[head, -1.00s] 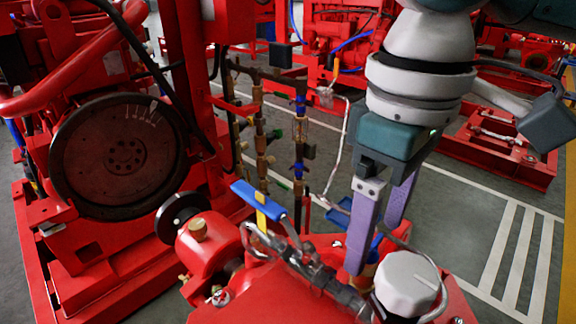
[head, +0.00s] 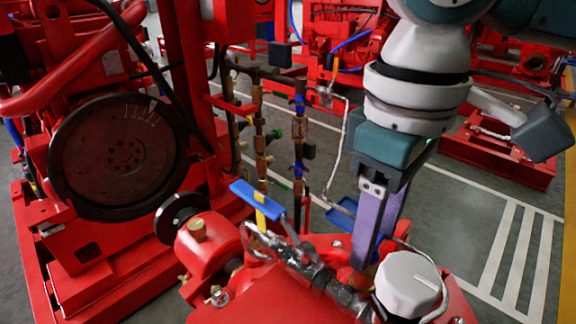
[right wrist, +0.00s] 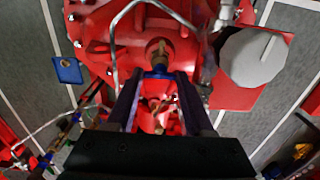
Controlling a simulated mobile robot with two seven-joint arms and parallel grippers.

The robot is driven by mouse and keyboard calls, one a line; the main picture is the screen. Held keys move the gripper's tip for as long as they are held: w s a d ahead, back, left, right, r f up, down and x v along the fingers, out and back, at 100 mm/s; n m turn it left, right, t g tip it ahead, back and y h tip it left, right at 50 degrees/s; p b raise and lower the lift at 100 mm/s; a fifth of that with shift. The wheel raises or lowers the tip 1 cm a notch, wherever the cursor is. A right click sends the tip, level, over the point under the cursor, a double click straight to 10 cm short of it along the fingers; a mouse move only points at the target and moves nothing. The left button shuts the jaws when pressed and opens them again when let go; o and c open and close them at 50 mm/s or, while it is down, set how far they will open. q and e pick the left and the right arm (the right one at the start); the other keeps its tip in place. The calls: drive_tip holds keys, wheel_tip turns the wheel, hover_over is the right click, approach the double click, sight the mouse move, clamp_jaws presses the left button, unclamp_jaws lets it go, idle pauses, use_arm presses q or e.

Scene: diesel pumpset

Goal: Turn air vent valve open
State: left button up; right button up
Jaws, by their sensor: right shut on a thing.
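The air vent valve appears to be the small brass valve (right wrist: 160,48) with a blue handle (right wrist: 159,74), on top of the red casing in the right wrist view. My right gripper (right wrist: 160,82) has its two purple fingers on either side of the blue handle and is shut on it. In the head view my right gripper (head: 366,256) points down at the casing, and its fingers hide most of the valve. How far the handle is turned cannot be told. My left gripper is not in view.
A white round cap (head: 405,283) stands close to the right of my fingers. A metal pipe fitting (head: 290,255) lies to their left, with a long blue lever (head: 257,200) beyond it. A large dark flywheel (head: 120,157) is at left. Open floor lies at right.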

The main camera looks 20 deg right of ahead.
clamp_jaws()
drive_tip(key=shift+r+n+p, duration=0.2)
drive_tip(key=shift+n+p, duration=0.1)
drive_tip(key=shift+p, duration=0.55)
drive_tip(key=n+p, duration=0.6)
drive_tip(key=p, duration=0.1)
drive_tip(key=shift+r+n+p, duration=0.1)
drive_tip(key=shift+n+p, duration=0.2)
drive_tip(key=shift+p, duration=0.1)
drive_tip(key=n+p, duration=0.2)
drive_tip(key=shift+n, duration=0.3)
drive_tip(key=n+p, duration=0.1)
drive_tip(key=n, duration=0.1)
drive_tip(key=shift+n, duration=0.4)
drive_tip(key=n+p, duration=0.1)
drive_tip(key=n, duration=0.4)
drive_tip(key=shift+f, duration=0.2)
drive_tip(key=o, duration=1.1)
unclamp_jaws()
